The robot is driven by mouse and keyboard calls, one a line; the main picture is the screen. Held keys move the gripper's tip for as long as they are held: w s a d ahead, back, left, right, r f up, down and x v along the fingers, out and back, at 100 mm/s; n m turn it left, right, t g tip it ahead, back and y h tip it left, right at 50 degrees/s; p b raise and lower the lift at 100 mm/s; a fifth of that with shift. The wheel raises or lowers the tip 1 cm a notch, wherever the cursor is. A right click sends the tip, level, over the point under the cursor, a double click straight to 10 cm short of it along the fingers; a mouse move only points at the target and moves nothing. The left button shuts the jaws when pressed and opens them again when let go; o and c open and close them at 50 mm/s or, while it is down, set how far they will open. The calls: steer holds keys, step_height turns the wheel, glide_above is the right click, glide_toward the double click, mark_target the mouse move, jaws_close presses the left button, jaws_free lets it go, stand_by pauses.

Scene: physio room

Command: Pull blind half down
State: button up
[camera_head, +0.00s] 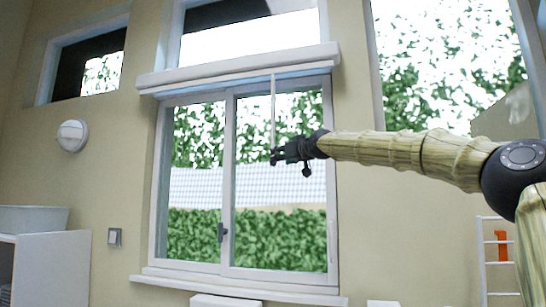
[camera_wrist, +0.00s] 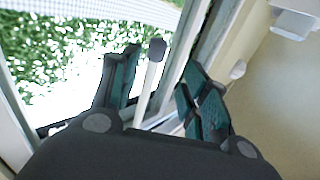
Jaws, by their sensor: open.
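The blind (camera_head: 287,73) is rolled up under a white casing (camera_head: 240,66) across the top of the middle window; only a thin pale-blue strip shows below the casing. A thin white pull rod (camera_head: 273,108) hangs from it in front of the right pane. My gripper (camera_head: 276,156) is at the rod's lower end. In the wrist view the white rod (camera_wrist: 149,82), with a dark grey end knob (camera_wrist: 157,49), lies between the two spread teal fingers of my gripper (camera_wrist: 162,62). Gaps show on both sides, so the fingers are not closed on it.
The window (camera_head: 230,185) is shut, with a dark handle (camera_head: 222,232) on its middle frame and a white sill (camera_head: 235,286) below. A round wall lamp (camera_head: 72,135) and a switch (camera_head: 114,237) are to the left. A white rack (camera_head: 499,255) stands at right.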

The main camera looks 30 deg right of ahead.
steer(key=p, duration=0.4)
steer(key=shift+w+d+r, duration=0.1)
steer(key=shift+w+r, duration=0.05)
steer(key=shift+w, duration=0.05)
steer(key=p, duration=0.5)
steer(key=shift+d+f, duration=0.25)
steer(key=shift+d, duration=0.05)
steer(key=shift+w+d+f+p, duration=0.15)
steer(key=shift+w+p, duration=0.8)
steer(key=shift+w, duration=0.8)
steer(key=shift+w+d+p, duration=0.15)
steer(key=shift+w+p, duration=0.8)
steer(key=shift+w, duration=0.75)
steer(key=shift+w+d+f, duration=0.1)
steer(key=shift+w, duration=0.45)
jaws_close()
